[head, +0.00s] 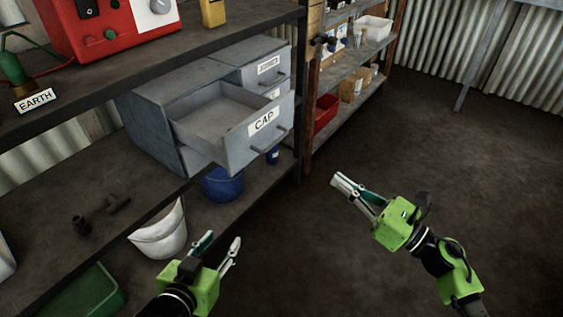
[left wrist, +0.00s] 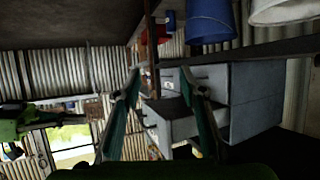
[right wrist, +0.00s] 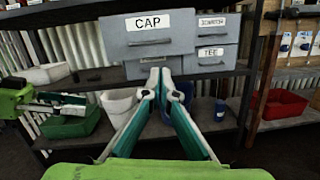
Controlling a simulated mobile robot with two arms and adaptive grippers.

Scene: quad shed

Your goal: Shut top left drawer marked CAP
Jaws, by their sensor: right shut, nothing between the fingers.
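The grey drawer marked CAP (head: 255,132) is pulled out of the top left of a grey cabinet (head: 165,92), and its inside looks empty. Its labelled front also shows in the right wrist view (right wrist: 152,42), with a dark handle below the label. My right gripper (head: 352,190) is shut and empty, apart from the drawer, in front of it and to its right in the head view. In the right wrist view its fingertips (right wrist: 157,72) appear just below the drawer front. My left gripper (head: 222,243) is open and empty, below the drawer and apart from it.
Closed drawers marked SCANNER or similar (right wrist: 212,22) and TEE (right wrist: 212,52) sit beside it. A blue bucket (head: 222,185) and a white bucket (head: 163,235) stand on the lower shelf. A red power box (head: 110,25) is on the upper shelf. The floor at right is clear.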

